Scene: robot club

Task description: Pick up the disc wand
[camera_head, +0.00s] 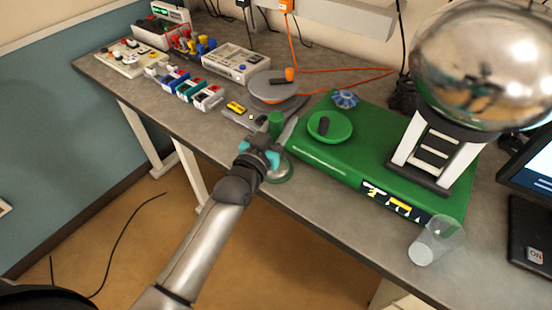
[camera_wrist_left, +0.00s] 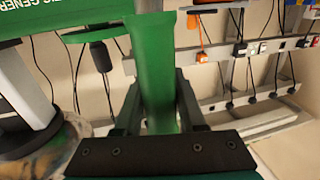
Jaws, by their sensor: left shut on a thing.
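The disc wand shows as a green handle (camera_head: 276,122) rising just beyond my left gripper (camera_head: 266,151) in the head view. In the left wrist view the green handle (camera_wrist_left: 155,75) runs between the two fingers of my left gripper (camera_wrist_left: 160,108), which are shut on it. A round green-rimmed piece (camera_head: 281,171) shows beside the gripper; whether it joins the handle is hidden by the gripper. The gripper is at the table's front edge, left of the green generator base. My right gripper is not in view.
The green generator base (camera_head: 345,171) carries a green dish (camera_head: 329,128) and a large metal sphere (camera_head: 482,62). A grey round plate (camera_head: 272,88) lies behind my gripper. A clear cup (camera_head: 433,241) stands near the front edge. Several devices fill the table's left end (camera_head: 105,72).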

